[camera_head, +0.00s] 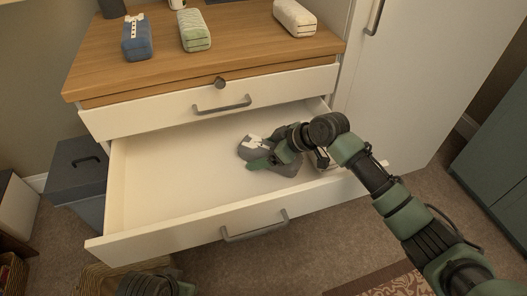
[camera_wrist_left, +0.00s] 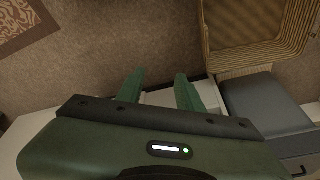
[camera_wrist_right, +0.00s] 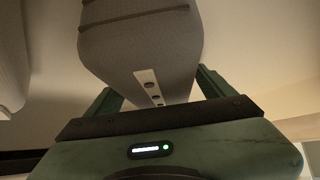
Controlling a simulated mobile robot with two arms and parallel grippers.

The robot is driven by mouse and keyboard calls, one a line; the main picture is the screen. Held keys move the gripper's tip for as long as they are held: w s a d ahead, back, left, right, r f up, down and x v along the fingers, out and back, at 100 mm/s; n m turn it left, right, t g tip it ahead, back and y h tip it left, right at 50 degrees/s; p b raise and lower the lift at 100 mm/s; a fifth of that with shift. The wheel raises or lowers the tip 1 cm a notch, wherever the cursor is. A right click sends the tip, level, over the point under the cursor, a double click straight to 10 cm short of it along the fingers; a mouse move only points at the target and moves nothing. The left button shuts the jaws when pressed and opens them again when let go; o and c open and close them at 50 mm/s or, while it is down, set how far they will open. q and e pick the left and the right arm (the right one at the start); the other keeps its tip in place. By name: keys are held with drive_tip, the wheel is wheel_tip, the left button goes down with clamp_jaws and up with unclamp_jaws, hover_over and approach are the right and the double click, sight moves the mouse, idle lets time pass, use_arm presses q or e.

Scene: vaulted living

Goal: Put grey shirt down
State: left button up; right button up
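The folded grey shirt (camera_head: 285,167), with a pale buttoned strip, is inside the open lower drawer (camera_head: 165,180), towards its right end. My right gripper (camera_head: 272,158) is at the shirt, with its fingers on either side. In the right wrist view the grey shirt (camera_wrist_right: 140,45) fills the space between the fingers, with no clear gap, and hides their tips. I cannot tell whether it touches the drawer floor. My left gripper (camera_wrist_left: 158,80) is open and empty; in the head view only part of its arm shows at the bottom left.
The wooden dresser top (camera_head: 190,70) holds a blue folded item (camera_head: 137,40), a green one (camera_head: 194,32) and a cream one (camera_head: 295,18). A dark bin (camera_head: 78,175) stands left of the drawer. A wicker basket (camera_wrist_left: 255,50) is near the left gripper. The drawer's left half is empty.

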drive_tip(key=shift+r, duration=0.1)
drive_tip(key=shift+d+r, duration=0.15)
drive_tip(key=shift+r, duration=0.1)
use_arm(q)
wheel_tip(320, 180, down, 8)
drive_tip(key=p, duration=0.2)
drive_tip(key=shift+f, duration=0.25)
use_arm(e)
drive_tip(key=v, duration=1.1)
drive_tip(key=shift+s+d+r, duration=0.15)
drive_tip(key=shift+s+d, duration=0.05)
